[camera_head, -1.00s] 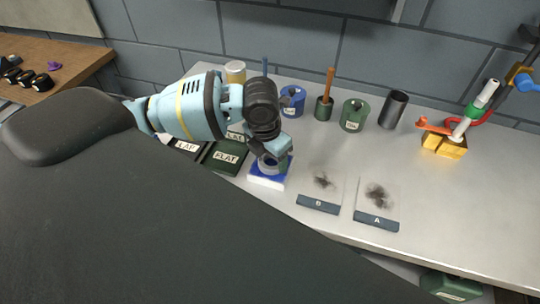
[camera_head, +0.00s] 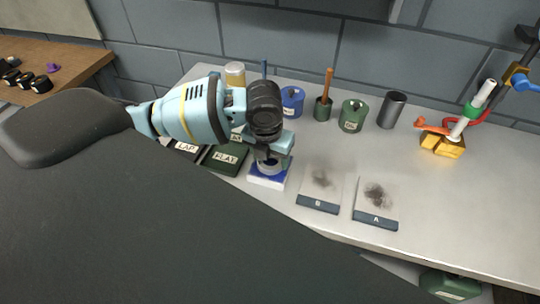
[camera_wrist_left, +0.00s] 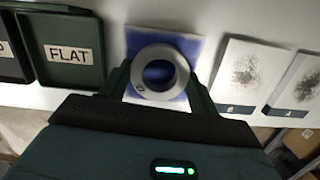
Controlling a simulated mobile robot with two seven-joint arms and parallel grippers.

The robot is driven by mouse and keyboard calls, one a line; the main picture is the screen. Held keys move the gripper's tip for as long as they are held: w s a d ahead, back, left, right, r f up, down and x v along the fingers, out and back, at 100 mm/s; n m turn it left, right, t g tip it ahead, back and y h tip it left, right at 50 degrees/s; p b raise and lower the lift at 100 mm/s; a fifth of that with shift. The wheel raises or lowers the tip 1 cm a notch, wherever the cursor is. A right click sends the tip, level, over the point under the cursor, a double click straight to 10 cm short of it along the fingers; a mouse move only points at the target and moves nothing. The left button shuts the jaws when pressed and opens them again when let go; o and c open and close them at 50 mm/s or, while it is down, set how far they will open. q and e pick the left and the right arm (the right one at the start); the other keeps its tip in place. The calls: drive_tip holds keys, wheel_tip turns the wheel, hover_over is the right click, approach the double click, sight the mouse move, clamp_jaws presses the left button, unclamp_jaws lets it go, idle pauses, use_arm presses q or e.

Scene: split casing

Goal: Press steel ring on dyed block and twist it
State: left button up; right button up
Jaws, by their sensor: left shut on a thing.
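The dyed block is a white block with a blue-dyed top (camera_head: 256,176) on the bench, left of the middle in the head view. It also shows in the left wrist view (camera_wrist_left: 203,44). The steel ring (camera_wrist_left: 160,93) is grey and lies over the blue surface. In the head view the ring (camera_head: 267,169) is partly hidden by my gripper. My left gripper (camera_head: 270,160) is shut on the ring, with one finger on each side of it. Whether the ring touches the blue face cannot be told. My right gripper is not in view.
Dark FLAT (camera_head: 224,157) and LAP (camera_head: 186,147) boxes are close to the left. Plates B (camera_head: 318,205) and A (camera_head: 376,222), with dark smudges, lie to the right. Several pots and cups stand behind. A yellow stand (camera_head: 442,146) is at the right, with clear bench before it.

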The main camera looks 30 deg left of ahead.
use_arm(q)
drive_tip(key=shift+s+f, duration=0.1)
drive_tip(key=shift+f, duration=0.2)
drive_tip(key=shift+m, duration=1.3)
drive_tip(key=shift+r, duration=0.1)
drive_tip(key=shift+r, duration=3.7)
